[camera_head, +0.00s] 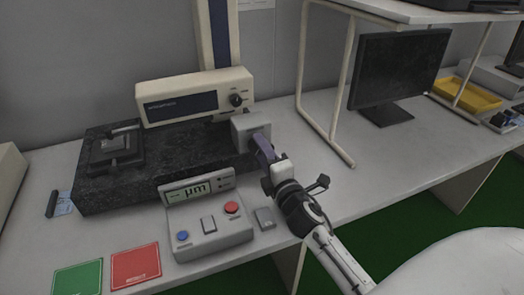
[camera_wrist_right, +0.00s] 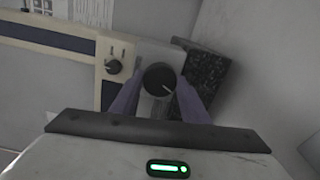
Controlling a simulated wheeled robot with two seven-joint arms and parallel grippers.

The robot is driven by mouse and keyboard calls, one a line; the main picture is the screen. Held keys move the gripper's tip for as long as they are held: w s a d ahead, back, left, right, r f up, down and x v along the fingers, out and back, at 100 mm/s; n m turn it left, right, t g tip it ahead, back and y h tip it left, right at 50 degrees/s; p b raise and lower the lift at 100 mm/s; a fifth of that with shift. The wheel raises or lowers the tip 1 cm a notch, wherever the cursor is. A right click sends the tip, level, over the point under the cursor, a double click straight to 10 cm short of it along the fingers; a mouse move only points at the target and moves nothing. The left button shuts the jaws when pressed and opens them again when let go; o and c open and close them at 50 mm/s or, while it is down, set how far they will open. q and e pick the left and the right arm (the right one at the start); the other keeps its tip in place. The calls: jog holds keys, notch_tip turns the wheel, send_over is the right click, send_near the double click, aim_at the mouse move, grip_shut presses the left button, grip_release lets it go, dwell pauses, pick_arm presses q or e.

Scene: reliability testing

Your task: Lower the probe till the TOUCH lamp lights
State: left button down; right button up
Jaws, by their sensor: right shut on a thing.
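The measuring instrument has a cream carriage (camera_head: 160,107) on a tall column (camera_head: 207,40), above a dark granite base (camera_head: 100,190). I cannot make out the probe tip. A grey box (camera_head: 243,128) at the base's right end carries a black knob (camera_wrist_right: 157,79). My right gripper (camera_head: 262,146) is at this box; its purple fingers (camera_wrist_right: 157,92) are shut on the knob, one on each side. A control box (camera_head: 205,239) with a display reading "µm" (camera_head: 192,191) stands in front; small lamps sit beside the display, too small to read. My left gripper is not in view.
A small dark knob (camera_head: 236,100) sits on the carriage. A fixture (camera_head: 112,152) stands on the base's left. Green (camera_head: 77,279) and red (camera_head: 136,267) cards lie at the front edge. A shelf frame (camera_head: 325,90) and monitor (camera_head: 398,68) stand right; the table between is clear.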

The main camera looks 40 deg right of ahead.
jog(key=shift+m, duration=1.3)
jog(key=o, duration=1.1)
jog(key=shift+c, duration=0.2)
jog(key=v, duration=1)
jog(key=shift+s+b, duration=0.2)
jog(key=shift+b, duration=0.15)
